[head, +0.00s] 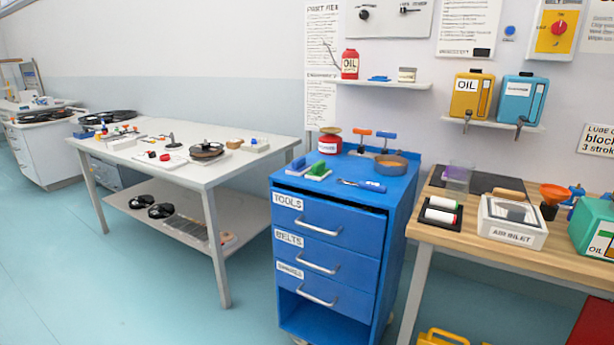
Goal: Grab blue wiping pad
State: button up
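A small blue block-shaped pad (296,165), which looks like the blue wiping pad, lies near the left edge of the top of the blue drawer cabinet (340,195). A green pad with a pale base (318,171) lies just to its right. Whether the two touch is too small to tell. My gripper is not in view.
A white worktable (140,150) stands left, a wooden bench (480,235) right. The floor in front is clear.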

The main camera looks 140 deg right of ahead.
aim_at(299, 167)
jog(key=z, duration=5.15)
